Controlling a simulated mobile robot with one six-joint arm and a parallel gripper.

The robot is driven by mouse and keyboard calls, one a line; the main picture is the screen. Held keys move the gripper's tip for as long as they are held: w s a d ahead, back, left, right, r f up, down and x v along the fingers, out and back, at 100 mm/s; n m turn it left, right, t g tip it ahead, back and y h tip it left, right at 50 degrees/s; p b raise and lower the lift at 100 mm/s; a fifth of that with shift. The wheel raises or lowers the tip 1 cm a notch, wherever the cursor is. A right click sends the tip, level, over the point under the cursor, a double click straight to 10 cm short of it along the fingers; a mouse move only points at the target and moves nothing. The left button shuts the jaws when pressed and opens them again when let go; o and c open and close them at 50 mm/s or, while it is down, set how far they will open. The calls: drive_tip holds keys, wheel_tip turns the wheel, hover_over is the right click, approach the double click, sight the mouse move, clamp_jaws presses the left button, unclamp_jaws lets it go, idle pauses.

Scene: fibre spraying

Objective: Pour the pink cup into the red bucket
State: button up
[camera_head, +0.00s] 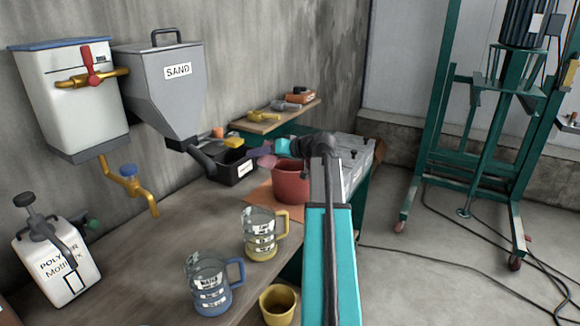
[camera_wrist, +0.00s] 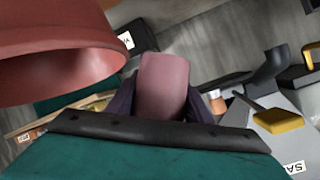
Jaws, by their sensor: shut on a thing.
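The pink cup (camera_wrist: 163,85) is between the two dark purple fingers of my gripper (camera_wrist: 162,104) in the wrist view. My gripper is shut on it. In the head view my gripper (camera_head: 260,151) is small, just above and left of the red bucket's rim, and the cup (camera_head: 267,161) shows only as a small pink patch. The red bucket (camera_head: 291,187) stands upright on the bench. It also fills the upper left of the wrist view (camera_wrist: 55,55), apart from the cup in that picture. The cup's contents and exact tilt cannot be told.
A black bin (camera_head: 232,170) sits under the grey sand hopper (camera_head: 176,88), left of my gripper. Two measuring jugs, yellow-handled (camera_head: 260,235) and blue-handled (camera_head: 208,285), stand nearer, with a yellow cup (camera_head: 278,305). A yellow brush or sponge (camera_wrist: 278,121) shows at the right.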

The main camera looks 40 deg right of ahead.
sight(259, 163)
drive_tip(key=a+f+n+h+b, duration=0.1)
drive_tip(key=n+b, duration=0.1)
drive_tip(key=b, duration=0.1)
drive_tip(key=a+f+n+h+b, duration=0.1)
drive_tip(key=a+h+b, duration=0.1)
drive_tip(key=b, duration=0.2)
drive_tip(key=shift+w+a+f+n, duration=0.15)
drive_tip(key=shift+a+f+n, duration=0.05)
drive_tip(key=shift+n, duration=0.2)
idle(0.3)
idle(0.4)
drive_tip(key=shift+r, duration=0.1)
